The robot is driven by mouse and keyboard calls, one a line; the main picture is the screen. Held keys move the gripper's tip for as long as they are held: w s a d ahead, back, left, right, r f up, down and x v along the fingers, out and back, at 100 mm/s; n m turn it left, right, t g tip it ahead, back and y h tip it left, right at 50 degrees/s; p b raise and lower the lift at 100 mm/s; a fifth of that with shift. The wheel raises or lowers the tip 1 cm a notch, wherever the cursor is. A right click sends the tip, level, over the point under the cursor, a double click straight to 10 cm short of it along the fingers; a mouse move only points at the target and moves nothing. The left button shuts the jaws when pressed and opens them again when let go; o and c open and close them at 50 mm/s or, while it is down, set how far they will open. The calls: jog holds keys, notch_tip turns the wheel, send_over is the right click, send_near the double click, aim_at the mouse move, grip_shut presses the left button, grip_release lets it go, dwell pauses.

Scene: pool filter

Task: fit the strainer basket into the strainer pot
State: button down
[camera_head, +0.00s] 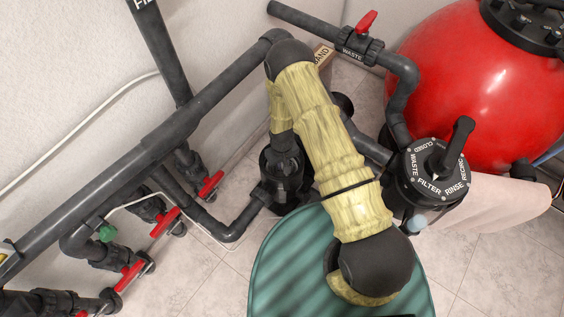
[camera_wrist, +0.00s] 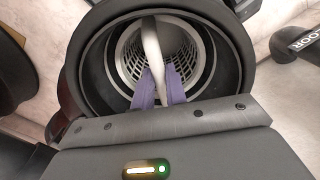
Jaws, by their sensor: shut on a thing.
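In the wrist view the strainer basket (camera_wrist: 190,52) is a pale slotted cup with a white arched handle (camera_wrist: 151,42). It lies within the round mouth of the black strainer pot (camera_wrist: 237,58), with a dark ring of space around it. Whether it is fully seated cannot be told. My gripper (camera_wrist: 161,88) has purple fingers shut on the handle, one finger on each side. In the head view my arm in its yellow sleeve hides the basket and fingers, and its end goes down to dark parts near the pipework.
A red filter tank (camera_head: 460,75) with a black multiport valve (camera_head: 432,178) stands at the right. Grey pipes (camera_head: 150,150) with red-handled valves (camera_head: 132,272) run along the left. A green ribbed lid or cover (camera_head: 285,265) is at the front. In the wrist view a pipe marked FLOOR (camera_wrist: 300,45) is at the right.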

dwell(0.3)
jog(key=c, duration=1.3)
grip_release()
jog(key=shift+c, duration=0.2)
notch_tip(320, 180, up, 7)
jog(key=p, duration=0.5)
jog(key=shift+p, duration=0.4)
notch_tip(320, 180, up, 17)
jog(key=p, duration=0.3)
jog(key=shift+r, duration=0.2)
